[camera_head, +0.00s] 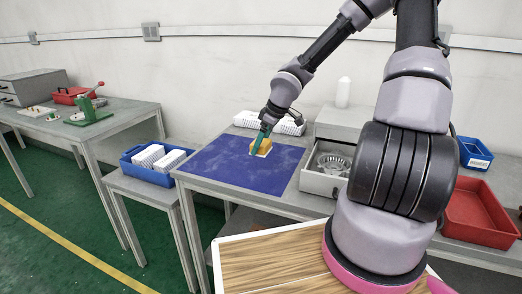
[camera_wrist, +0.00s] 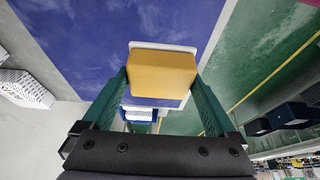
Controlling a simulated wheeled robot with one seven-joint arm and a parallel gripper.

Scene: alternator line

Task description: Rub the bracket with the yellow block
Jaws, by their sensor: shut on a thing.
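The yellow block (camera_head: 257,146) is between the fingers of my gripper (camera_head: 262,139), over the blue mat (camera_head: 225,170). In the wrist view the yellow block (camera_wrist: 162,75) sits between the two green fingers of my gripper (camera_wrist: 163,88), with a white layer along its far edge. My gripper is shut on it. I cannot tell whether the block touches the mat. A silver round metal part with openings, which looks like the bracket (camera_head: 333,163), lies in the open drawer (camera_head: 318,184) right of the mat. The drawer front and my arm hide part of it.
A blue bin (camera_head: 132,170) with white boxes stands left of the mat. A white bottle (camera_head: 343,92) stands on the grey drawer cabinet (camera_head: 340,124). A red tray (camera_head: 478,212) is at the right. Most of the mat is clear.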

